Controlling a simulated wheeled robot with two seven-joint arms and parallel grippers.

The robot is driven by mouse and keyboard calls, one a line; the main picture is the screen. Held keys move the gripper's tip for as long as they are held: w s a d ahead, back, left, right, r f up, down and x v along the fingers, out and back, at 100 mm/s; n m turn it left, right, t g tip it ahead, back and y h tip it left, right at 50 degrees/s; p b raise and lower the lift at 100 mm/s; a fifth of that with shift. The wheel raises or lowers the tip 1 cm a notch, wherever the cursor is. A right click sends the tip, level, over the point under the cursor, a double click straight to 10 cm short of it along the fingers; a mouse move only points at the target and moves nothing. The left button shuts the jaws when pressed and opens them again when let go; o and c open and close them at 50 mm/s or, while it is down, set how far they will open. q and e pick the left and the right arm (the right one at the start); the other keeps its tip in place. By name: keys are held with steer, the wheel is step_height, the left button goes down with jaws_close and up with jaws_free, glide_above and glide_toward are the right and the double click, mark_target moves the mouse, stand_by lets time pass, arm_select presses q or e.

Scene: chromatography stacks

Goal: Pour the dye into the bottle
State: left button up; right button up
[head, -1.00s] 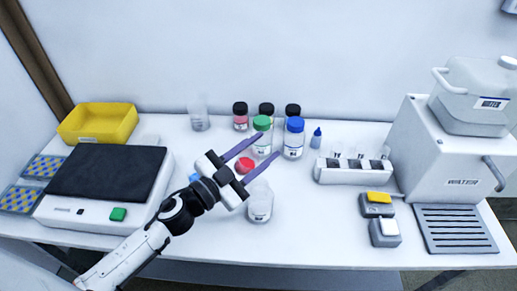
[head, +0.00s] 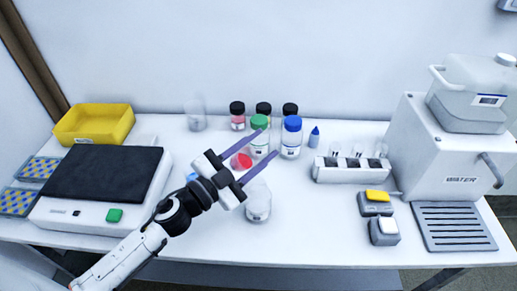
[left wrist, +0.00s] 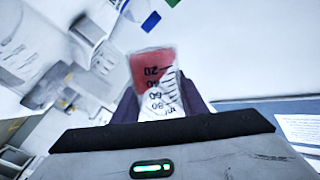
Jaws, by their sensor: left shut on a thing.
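My left gripper (head: 257,142) reaches in from the left over the table, its purple fingers pointing up and to the right. It is shut on a clear graduated beaker; red dye (head: 241,161) shows between the fingers. In the left wrist view the beaker (left wrist: 160,90) sits between the fingers, with the red dye (left wrist: 152,70) at its far end. A clear, uncapped bottle (head: 258,207) stands on the table just below the fingers in the picture. The inside of the bottle is hard to make out. My right gripper is not in view.
Green-capped (head: 259,123) and blue-capped (head: 291,125) bottles stand behind the gripper, with black-capped bottles (head: 263,108) farther back. A tube rack (head: 351,175) stands right, a scale (head: 105,175) left. A clear beaker (head: 196,117) stands at the back.

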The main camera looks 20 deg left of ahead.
arm_select(q)
steer(key=shift+m, duration=0.4)
steer(key=shift+r+m, duration=0.15)
steer(key=shift+m, duration=0.25)
steer(key=shift+d+b, duration=0.1)
steer(key=shift+b, duration=0.2)
steer(key=shift+s+m, duration=0.1)
steer(key=shift+m, duration=0.5)
steer(key=shift+d+m+h+b, duration=0.15)
steer(key=shift+m+h+b, duration=0.15)
steer(key=shift+m+b, duration=0.3)
steer(key=shift+m, duration=0.3)
steer(key=shift+s+d+m, duration=0.1)
steer(key=shift+m, duration=0.3)
steer(key=shift+b, duration=0.35)
